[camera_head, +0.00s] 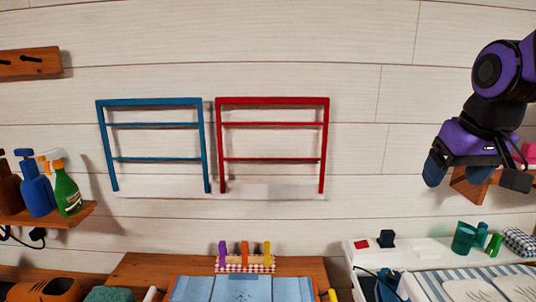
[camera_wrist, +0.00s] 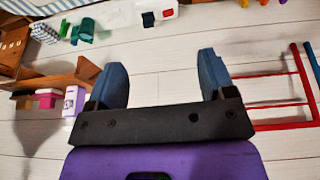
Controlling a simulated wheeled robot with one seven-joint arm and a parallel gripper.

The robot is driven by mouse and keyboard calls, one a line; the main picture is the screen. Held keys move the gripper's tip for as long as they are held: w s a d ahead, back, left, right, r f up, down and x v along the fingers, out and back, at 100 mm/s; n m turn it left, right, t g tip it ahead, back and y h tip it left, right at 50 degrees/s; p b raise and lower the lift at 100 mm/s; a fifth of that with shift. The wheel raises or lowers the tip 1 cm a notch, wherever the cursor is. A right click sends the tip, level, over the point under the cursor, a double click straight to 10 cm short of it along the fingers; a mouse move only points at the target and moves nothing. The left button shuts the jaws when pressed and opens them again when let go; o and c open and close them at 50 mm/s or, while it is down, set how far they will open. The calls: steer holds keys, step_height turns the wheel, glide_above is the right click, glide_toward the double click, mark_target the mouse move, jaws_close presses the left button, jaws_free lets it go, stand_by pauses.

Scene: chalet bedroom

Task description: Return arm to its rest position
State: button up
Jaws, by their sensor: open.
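My arm, purple and black, hangs in from the upper right of the head view. My gripper (camera_head: 455,176) is at the right, in front of the white plank wall and near a small wooden shelf (camera_head: 461,187). In the wrist view my gripper (camera_wrist: 164,80) shows two blue fingers spread wide apart. Nothing is between them but wall planks behind. The gripper is open and empty.
A blue rack (camera_head: 154,124) and a red rack (camera_head: 272,125) hang on the wall. Spray bottles (camera_head: 66,190) stand on a left shelf (camera_head: 75,217). Green cups (camera_head: 464,238) stand on a white surface at lower right. The wall between the red rack and my gripper is clear.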

steer(key=s+a+t, duration=0.1)
steer(key=s, duration=1)
steer(key=shift+s+a+f, duration=0.15)
steer(key=shift+s+f, duration=0.25)
steer(key=shift+f, duration=0.05)
